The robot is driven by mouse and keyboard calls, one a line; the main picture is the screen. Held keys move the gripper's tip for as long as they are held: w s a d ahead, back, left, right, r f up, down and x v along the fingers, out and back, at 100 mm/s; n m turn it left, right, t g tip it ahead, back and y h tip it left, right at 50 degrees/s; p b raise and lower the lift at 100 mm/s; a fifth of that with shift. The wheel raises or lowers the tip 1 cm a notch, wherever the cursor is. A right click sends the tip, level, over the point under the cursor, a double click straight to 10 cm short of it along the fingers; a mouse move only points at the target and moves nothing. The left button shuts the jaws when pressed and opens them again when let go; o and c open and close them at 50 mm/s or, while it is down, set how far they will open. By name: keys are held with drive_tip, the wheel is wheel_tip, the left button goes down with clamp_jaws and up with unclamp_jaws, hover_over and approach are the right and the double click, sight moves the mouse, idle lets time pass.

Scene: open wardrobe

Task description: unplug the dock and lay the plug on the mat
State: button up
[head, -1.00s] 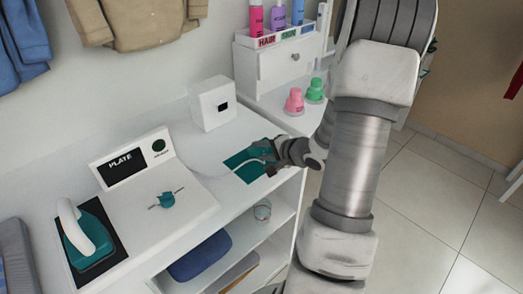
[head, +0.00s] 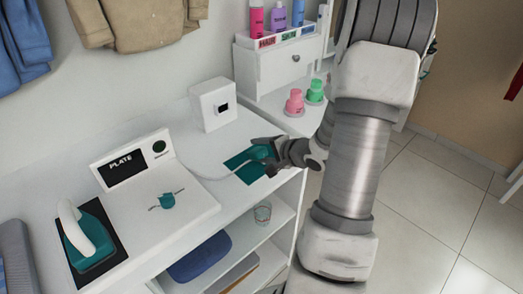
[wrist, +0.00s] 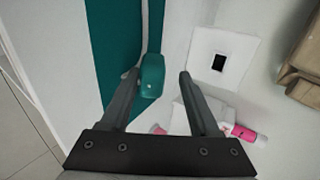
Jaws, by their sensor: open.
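The teal plug (head: 260,152) is over the teal mat (head: 238,160) and seems to lie on it. Its white cord (head: 208,178) runs left to the white dock (head: 190,205) with the PLATE panel. My gripper (head: 267,155) is open at the mat's right side. In the wrist view my gripper (wrist: 158,74) has the plug (wrist: 152,76) between its spread fingers, close to the left one. Whether they touch is unclear. The mat (wrist: 115,45) shows there too. The white socket box (head: 212,105) has an empty-looking black socket, also facing the wrist view (wrist: 222,60).
A teal iron (head: 88,238) stands on a dark pad at the left. Pink and green bottles (head: 294,102) stand behind my arm. Open shelves (head: 250,230) with a folded blue cloth lie below the counter edge.

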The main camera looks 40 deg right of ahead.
drive_tip(key=shift+s+f, duration=0.2)
drive_tip(key=shift+f, duration=0.05)
drive_tip(key=r+p, duration=0.2)
drive_tip(key=s+r+p, duration=0.1)
drive_tip(key=p, duration=0.2)
drive_tip(key=s+r+p, duration=0.1)
drive_tip(key=r+p, duration=0.1)
drive_tip(key=shift+d+r, duration=0.15)
drive_tip(key=shift+r, duration=0.2)
drive_tip(key=shift+s+d+r+p, duration=0.1)
drive_tip(key=shift+s+r+p, duration=0.3)
drive_tip(key=shift+p, duration=0.3)
drive_tip(key=shift+s+r+p, duration=0.15)
drive_tip(key=shift+r+p, duration=0.3)
drive_tip(key=shift+p, duration=0.2)
